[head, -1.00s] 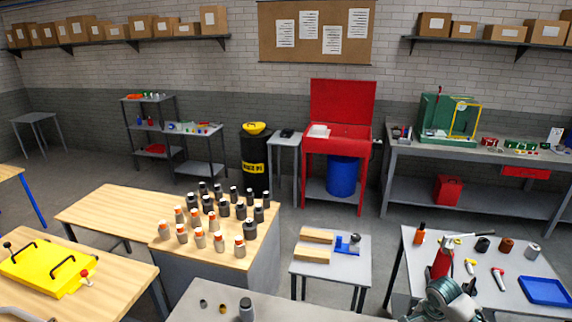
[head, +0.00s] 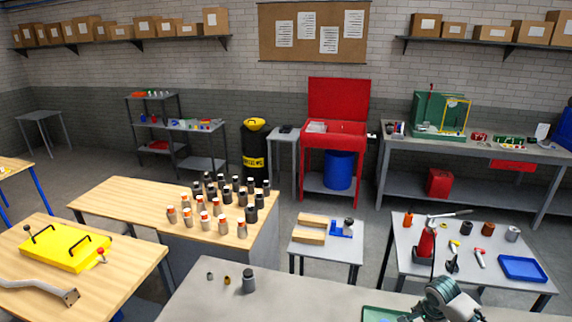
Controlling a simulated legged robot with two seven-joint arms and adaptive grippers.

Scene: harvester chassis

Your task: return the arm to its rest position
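My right arm (head: 446,300), teal and pale grey, shows at the bottom edge right of centre, over the near grey bench. Its fingers cannot be made out clearly, so I cannot tell whether that gripper is open or shut, or whether it holds anything. My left arm and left gripper are out of view.
The near grey bench (head: 300,300) carries a few small cylindrical parts at its left and a green-edged item (head: 380,313). A small table (head: 405,262) with a red tool (head: 426,243) and a blue tray (head: 522,268) stands behind my arm. A wooden table (head: 130,265) is left.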

